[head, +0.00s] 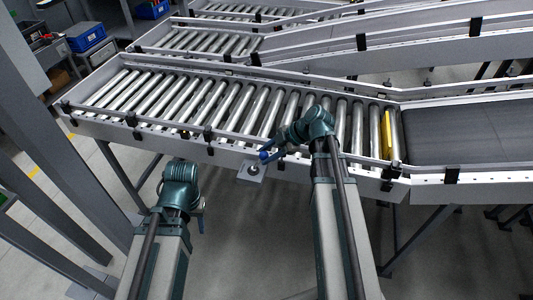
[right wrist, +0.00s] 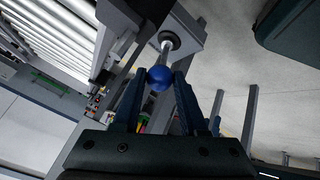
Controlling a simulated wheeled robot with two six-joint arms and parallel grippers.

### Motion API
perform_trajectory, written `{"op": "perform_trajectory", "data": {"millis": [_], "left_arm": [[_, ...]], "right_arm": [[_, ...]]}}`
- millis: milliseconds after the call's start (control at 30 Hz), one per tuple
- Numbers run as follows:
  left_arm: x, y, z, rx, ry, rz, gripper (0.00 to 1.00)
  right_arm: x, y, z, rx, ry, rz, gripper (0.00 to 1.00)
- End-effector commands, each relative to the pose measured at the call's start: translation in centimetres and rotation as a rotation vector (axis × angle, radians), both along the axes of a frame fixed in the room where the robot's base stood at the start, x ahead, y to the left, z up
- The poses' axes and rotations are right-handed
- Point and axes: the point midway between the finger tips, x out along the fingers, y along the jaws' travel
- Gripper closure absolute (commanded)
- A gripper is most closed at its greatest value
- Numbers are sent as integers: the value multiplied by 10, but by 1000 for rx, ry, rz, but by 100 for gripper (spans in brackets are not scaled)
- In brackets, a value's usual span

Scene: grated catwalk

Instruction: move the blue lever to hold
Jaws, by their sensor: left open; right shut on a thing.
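The blue lever has a round blue knob (right wrist: 159,78) on a short metal rod that rises from a dark round pivot on a grey bracket plate (head: 252,171). The plate sticks out from the near side of the roller conveyor. My right gripper (head: 268,155) is at the lever, and in the right wrist view its two blue fingers (right wrist: 159,84) are shut on the knob, one on each side. In the head view the fingers largely hide the knob. No position marking for hold is readable. My left gripper (head: 201,211) is open, low and left of the lever, away from it.
The roller conveyor (head: 190,98) runs behind the lever and joins a dark belt (head: 465,130) at the right. A yellow strip (head: 386,134) lies across near the joint. Grey posts (head: 55,150) stand at the left. Blue bins (head: 85,37) sit far back. Floor before the conveyor is clear.

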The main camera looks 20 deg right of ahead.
Motion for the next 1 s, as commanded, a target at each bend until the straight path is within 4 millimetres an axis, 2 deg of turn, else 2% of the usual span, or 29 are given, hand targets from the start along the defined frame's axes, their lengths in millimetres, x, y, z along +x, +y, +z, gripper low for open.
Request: {"op": "perform_trajectory", "data": {"millis": [167,200,333,667,767,1000], "left_arm": [[0,0,0,0,0,0,50],[0,0,0,0,0,0,50],[0,0,0,0,0,0,50],[0,0,2,0,0,0,50],[0,0,10,0,0,0,50],[0,0,48,0,0,0,50]], "right_arm": [[-2,-1,-1,-5,5,2,100],[-2,-1,-1,-5,5,2,53],[-2,0,-1,-3,4,1,29],[-1,-1,2,-2,2,0,29],[-4,-5,10,-2,2,-1,29],[-18,-30,47,-2,2,-3,29]]}}
